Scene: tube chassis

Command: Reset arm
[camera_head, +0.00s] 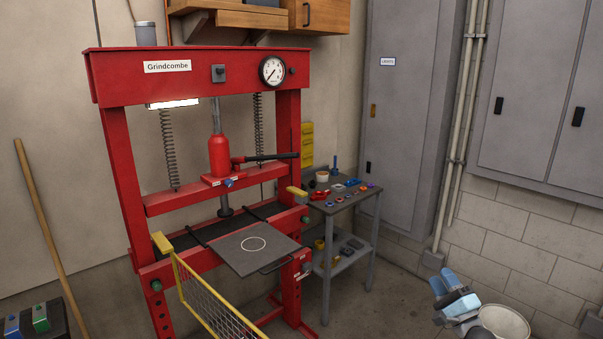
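My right gripper (446,287), with blue and pale grey parts, shows at the bottom right of the head view, in front of the floor. It is apart from the press and the side table. It is small and seen at an angle, so I cannot tell whether its fingers are open or shut. I see nothing clearly held in it. My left gripper is not in view.
A red shop press (112,150) stands at left with a dark plate (230,259) jutting forward and a yellow mesh guard (214,306) below. A grey side table (371,205) holds small parts. A grey cabinet (405,120) stands behind. A wooden pole (45,205) leans left.

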